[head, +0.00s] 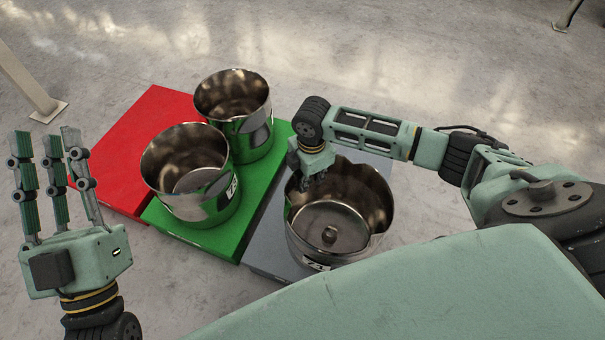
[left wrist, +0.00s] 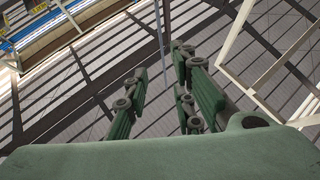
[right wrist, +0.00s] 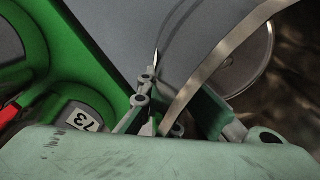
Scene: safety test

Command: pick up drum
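Three shiny metal drums show in the head view: a drum (head: 340,251) over the grey mat at the right, a drum (head: 186,202) on the green mat, and a drum (head: 250,136) behind it. My right gripper (head: 312,184) is at the far left rim of the drum over the grey mat. In the right wrist view that drum's rim (right wrist: 226,55) runs between the fingers (right wrist: 180,112). Whether they press on the wall is unclear. My left gripper (head: 55,180) is empty, fingers apart, left of the mats; its spread fingers also show in the left wrist view (left wrist: 160,90).
The red mat (head: 140,135), green mat (head: 205,237) and grey mat (head: 262,255) lie side by side on the concrete floor. A metal post foot (head: 48,110) stands at the far left. Open floor lies behind the drums.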

